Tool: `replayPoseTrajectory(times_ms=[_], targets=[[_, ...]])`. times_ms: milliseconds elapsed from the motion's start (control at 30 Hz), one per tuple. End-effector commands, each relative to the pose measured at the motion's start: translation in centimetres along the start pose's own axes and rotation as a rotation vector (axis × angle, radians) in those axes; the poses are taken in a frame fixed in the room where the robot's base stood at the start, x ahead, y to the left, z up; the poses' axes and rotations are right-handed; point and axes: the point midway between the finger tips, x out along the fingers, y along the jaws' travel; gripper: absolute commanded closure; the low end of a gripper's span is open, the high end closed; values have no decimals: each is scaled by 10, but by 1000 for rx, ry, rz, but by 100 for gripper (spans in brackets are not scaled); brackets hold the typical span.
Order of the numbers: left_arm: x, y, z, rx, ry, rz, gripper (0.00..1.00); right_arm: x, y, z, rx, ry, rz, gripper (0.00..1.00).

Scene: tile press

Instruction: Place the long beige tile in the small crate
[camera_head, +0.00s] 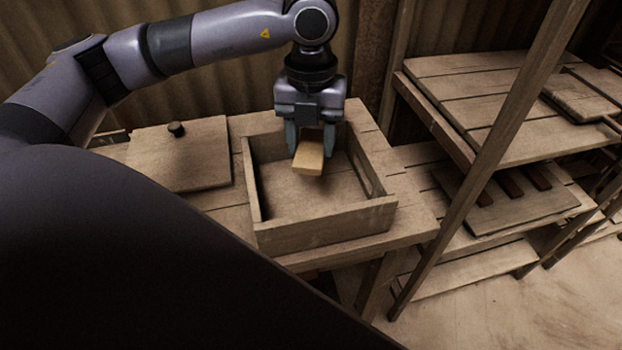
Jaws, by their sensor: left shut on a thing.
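The long beige tile (309,157) is held between the fingers of my left gripper (310,148), which comes down from above. The tile shows over the inside of the small wooden crate (325,232), near its back half. I cannot tell whether the tile touches the crate's floor. The crate is open at the top and stands on a plank table. My gripper hides part of the crate's back wall and the tile's far end. My right gripper is not in view.
A wooden board with a dark knob (176,129) lies on the table left of the crate. A wooden shelf rack (480,100) with a slanting post stands at the right, with dark bars on a lower board. A large dark shape covers the lower left.

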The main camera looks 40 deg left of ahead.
Motion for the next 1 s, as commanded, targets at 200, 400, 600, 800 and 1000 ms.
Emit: replayPoseTrajectory(times_ms=[200,400,600,800,1000], targets=[[45,0,0,1,1,1,85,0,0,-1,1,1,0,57],[62,0,0,1,1,0,85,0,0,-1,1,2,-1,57],[91,0,0,0,0,1,85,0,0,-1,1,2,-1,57],[97,0,0,2,-1,-2,85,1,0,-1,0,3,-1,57],[99,0,0,2,-1,-1,85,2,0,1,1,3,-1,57]])
